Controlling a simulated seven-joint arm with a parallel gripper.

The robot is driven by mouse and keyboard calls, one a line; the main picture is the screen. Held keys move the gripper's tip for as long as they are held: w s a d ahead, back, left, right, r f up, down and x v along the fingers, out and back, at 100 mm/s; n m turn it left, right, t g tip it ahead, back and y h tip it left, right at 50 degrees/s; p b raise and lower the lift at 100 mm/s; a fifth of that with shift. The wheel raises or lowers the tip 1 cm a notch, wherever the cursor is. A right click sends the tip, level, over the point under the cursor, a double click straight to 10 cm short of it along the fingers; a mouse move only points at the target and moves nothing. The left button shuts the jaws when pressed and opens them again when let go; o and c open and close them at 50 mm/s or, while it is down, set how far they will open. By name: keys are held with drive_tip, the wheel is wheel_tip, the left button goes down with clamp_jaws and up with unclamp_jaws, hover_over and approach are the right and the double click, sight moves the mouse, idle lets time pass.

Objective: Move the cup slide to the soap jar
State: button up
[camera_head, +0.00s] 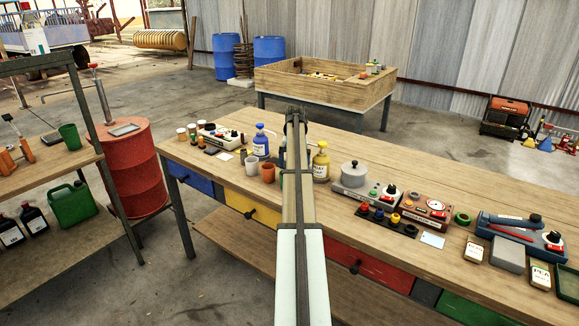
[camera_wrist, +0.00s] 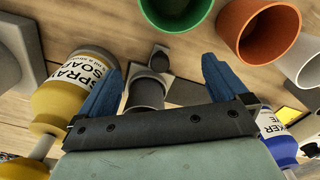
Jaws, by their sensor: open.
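The soap jar (camera_wrist: 80,75) is a yellow bottle lettered "SPRAY SOAP", left of my gripper in the wrist view. A similar yellow bottle (camera_head: 321,163) stands right of my arm in the head view. A green cup (camera_wrist: 175,12) is ahead, with a terracotta cup (camera_wrist: 258,30) to its right and a paler cup (camera_wrist: 305,65) at the edge. Terracotta (camera_head: 268,172) and grey (camera_head: 252,166) cups stand left of my arm. My gripper (camera_wrist: 170,63) has its blue fingers apart. A dark grey capped object (camera_wrist: 147,90) shows between them; contact is unclear. My arm hides my gripper in the head view.
A blue bottle (camera_wrist: 279,125) is close right of my gripper in the wrist view. A grey pot (camera_head: 354,174) and instruments (camera_head: 425,209) stand right of the soap jar. The workbench (camera_head: 225,200) has bare wood along its front edge.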

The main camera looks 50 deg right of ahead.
drive_tip(key=shift+r, duration=3.1)
